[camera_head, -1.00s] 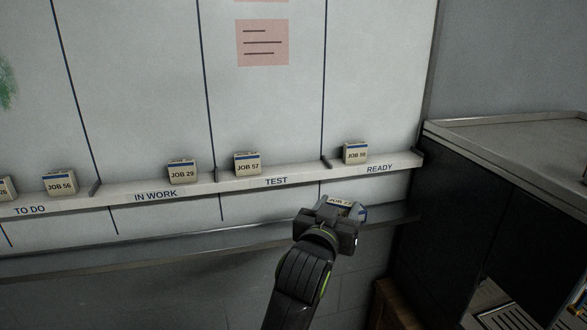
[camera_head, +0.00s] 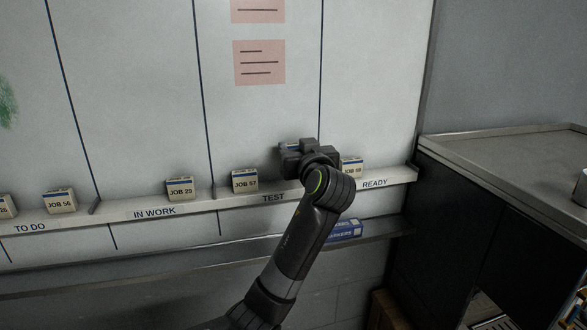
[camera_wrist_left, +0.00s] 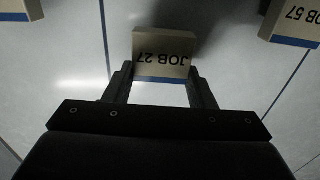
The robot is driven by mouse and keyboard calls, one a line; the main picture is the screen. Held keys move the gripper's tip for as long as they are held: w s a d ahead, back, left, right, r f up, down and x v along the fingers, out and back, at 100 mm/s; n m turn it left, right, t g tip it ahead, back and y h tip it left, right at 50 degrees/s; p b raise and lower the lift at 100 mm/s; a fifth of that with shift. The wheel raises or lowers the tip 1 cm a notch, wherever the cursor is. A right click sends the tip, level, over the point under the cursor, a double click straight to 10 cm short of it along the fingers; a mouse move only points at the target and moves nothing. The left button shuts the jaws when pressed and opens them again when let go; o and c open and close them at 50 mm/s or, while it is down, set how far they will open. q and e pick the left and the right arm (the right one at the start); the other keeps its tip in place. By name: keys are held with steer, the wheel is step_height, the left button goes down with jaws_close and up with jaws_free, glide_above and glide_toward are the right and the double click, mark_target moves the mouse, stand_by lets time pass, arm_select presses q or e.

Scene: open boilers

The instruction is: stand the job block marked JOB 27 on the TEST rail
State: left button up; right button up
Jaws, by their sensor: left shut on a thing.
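My left gripper (camera_head: 293,150) is shut on the JOB 27 block (camera_wrist_left: 164,56), whose label reads upside down between the fingers in the left wrist view. In the head view the gripper hides most of this block. The gripper is in front of the board, above the right part of the TEST rail (camera_head: 285,200). The JOB 57 block (camera_head: 245,181) stands on the left part of the TEST rail; it also shows at the right edge of the left wrist view (camera_wrist_left: 293,20). My right gripper is not in view.
A block stands on the READY rail (camera_head: 400,176), partly behind my arm. JOB 29 (camera_head: 181,188) is on IN WORK and JOB 56 (camera_head: 60,201) on TO DO. A blue and white box (camera_head: 346,230) lies on the lower ledge. A counter (camera_head: 500,150) is at the right.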

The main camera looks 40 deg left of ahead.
arm_select(q)
step_height(320, 180, down, 5)
steer(key=shift+r+p, duration=0.1)
steer(key=shift+p, duration=0.5)
steer(key=shift+f, duration=0.25)
steer(key=o, duration=1)
steer(key=shift+c, duration=0.2)
